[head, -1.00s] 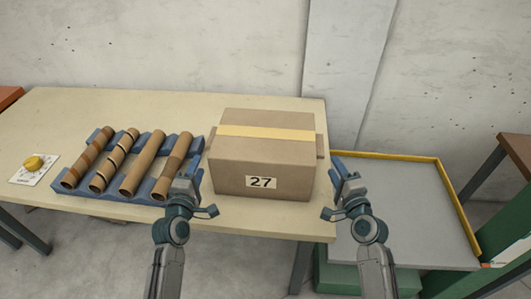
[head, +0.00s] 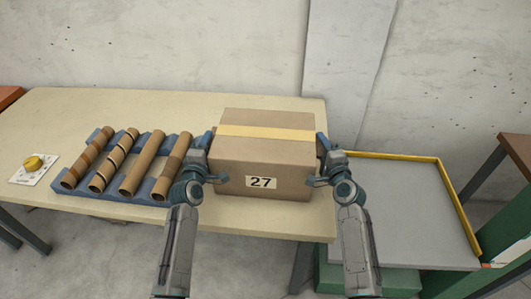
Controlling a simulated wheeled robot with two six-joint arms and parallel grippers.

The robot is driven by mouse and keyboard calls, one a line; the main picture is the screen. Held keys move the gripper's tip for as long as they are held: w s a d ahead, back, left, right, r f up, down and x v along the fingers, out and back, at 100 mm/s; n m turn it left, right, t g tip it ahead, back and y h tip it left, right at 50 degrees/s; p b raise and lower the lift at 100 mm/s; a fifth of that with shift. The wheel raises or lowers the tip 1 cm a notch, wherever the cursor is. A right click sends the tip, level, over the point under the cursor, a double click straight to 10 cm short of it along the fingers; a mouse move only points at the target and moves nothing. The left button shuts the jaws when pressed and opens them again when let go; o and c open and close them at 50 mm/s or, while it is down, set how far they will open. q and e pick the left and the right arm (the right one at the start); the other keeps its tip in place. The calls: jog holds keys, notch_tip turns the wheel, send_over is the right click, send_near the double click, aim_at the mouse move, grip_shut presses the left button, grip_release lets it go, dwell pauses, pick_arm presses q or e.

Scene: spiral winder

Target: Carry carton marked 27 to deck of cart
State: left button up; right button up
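The brown carton marked 27 (head: 262,160) stands upright on the table, with a yellow tape strip on top and its label facing me. My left gripper (head: 213,160) is at the carton's left side, fingers spread, one by the side and one by the front corner. My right gripper (head: 319,162) is at the right side in the same way, also spread. Both look close against the carton; I cannot tell whether they touch it. The cart's grey deck (head: 405,215), with a yellow rim, is to the right of the table and looks empty.
The beige table (head: 270,222) also holds a blue rack (head: 95,190) with several brown tubes, left of the carton and near my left gripper. A brown-topped table (head: 517,153) stands right of the cart.

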pick_arm(q)
grip_shut()
pick_arm(e)
grip_shut()
dwell(1.2)
jog(key=shift+r, duration=0.1)
